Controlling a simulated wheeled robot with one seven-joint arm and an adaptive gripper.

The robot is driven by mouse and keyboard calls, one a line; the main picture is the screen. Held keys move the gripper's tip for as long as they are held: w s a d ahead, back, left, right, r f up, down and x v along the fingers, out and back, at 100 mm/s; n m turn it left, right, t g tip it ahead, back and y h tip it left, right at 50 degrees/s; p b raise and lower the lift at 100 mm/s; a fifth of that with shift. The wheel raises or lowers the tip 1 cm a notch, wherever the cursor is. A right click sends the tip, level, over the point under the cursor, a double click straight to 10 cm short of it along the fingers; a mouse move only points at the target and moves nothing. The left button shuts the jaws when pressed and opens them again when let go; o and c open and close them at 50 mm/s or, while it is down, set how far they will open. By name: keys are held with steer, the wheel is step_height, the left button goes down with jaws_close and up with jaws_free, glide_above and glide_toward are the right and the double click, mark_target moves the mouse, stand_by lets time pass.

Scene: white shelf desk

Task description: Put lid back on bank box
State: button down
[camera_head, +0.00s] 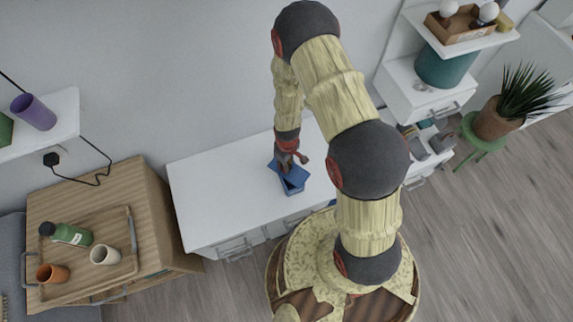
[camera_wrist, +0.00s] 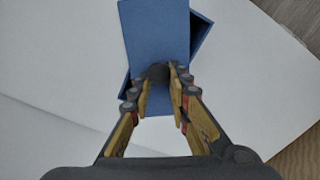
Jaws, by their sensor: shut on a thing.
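The blue bank box (camera_head: 293,188) stands on the white desk near its front edge. Its dark open inside shows beside the lid in the wrist view, where a corner of the box (camera_wrist: 201,30) sticks out on the right. The flat blue lid (camera_wrist: 153,32) lies over the box, turned at an angle to it, so their edges do not line up. My gripper (camera_wrist: 158,76) is shut on a dark round knob on the lid. In the head view my gripper (camera_head: 291,160) is above the box and partly hides the lid. Whether the lid touches the box is unclear.
The white desk top (camera_head: 215,190) is clear to the left of the box. A wooden cabinet (camera_head: 150,200) with a tray (camera_head: 120,262) of cups and a green bottle stands at the left. A white shelf unit (camera_head: 400,90) and a potted plant (camera_head: 497,118) are at the right.

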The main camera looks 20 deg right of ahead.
steer(key=c, duration=1.6)
jaws_free()
steer(key=shift+o, duration=1.4)
steer(key=shift+o, duration=1.1)
steer(key=shift+r, duration=0.1)
steer(key=shift+r+p, duration=2.5)
steer(key=shift+r, duration=0.95)
steer(key=shift+c, duration=1.4)
